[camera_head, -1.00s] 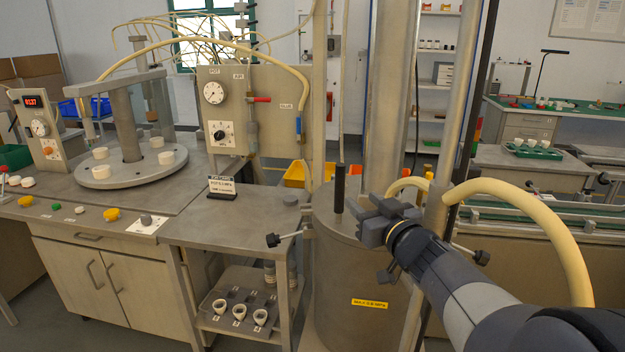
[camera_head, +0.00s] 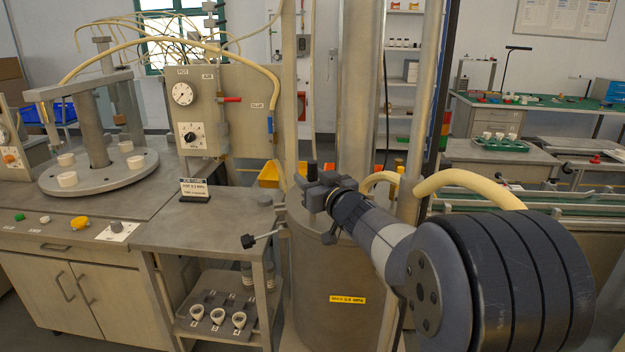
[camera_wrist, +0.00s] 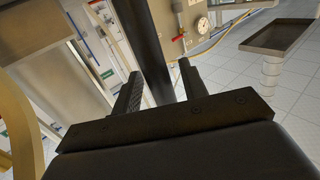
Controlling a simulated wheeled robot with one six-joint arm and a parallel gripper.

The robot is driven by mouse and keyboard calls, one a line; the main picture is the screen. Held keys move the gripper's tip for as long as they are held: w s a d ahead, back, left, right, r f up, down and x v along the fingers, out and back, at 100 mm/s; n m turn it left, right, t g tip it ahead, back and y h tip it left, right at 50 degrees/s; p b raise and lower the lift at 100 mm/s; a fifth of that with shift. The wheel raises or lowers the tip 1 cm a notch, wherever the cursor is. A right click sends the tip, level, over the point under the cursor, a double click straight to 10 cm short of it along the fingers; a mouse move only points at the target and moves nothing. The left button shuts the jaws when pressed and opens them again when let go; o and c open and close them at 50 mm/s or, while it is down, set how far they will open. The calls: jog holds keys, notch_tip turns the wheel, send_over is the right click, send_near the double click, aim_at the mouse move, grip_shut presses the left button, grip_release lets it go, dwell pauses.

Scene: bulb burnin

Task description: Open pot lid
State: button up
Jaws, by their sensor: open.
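The pot (camera_head: 335,290) is a large grey metal cylinder with a yellow label, standing right of the bench. Its lid (camera_head: 296,212) lies on top, partly hidden by my gripper and arm. A black upright post (camera_head: 312,170) rises at the lid and appears as a thick dark bar (camera_wrist: 146,45) in the wrist view. My gripper (camera_head: 310,192) is open at the post. In the wrist view the post stands between the two fingers (camera_wrist: 160,78), with a visible gap to the right finger. Whether either finger touches it I cannot tell.
A clamp lever with a black knob (camera_head: 248,241) sticks out left of the pot. A metal column (camera_head: 412,150) and a thick yellow hose (camera_head: 470,182) stand close to my arm. The bench (camera_head: 190,235) with a small sign (camera_head: 194,188) is on the left.

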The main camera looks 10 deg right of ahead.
jog(key=shift+c, duration=0.2)
grip_shut()
jog(key=shift+w+d, duration=0.1)
dwell(0.4)
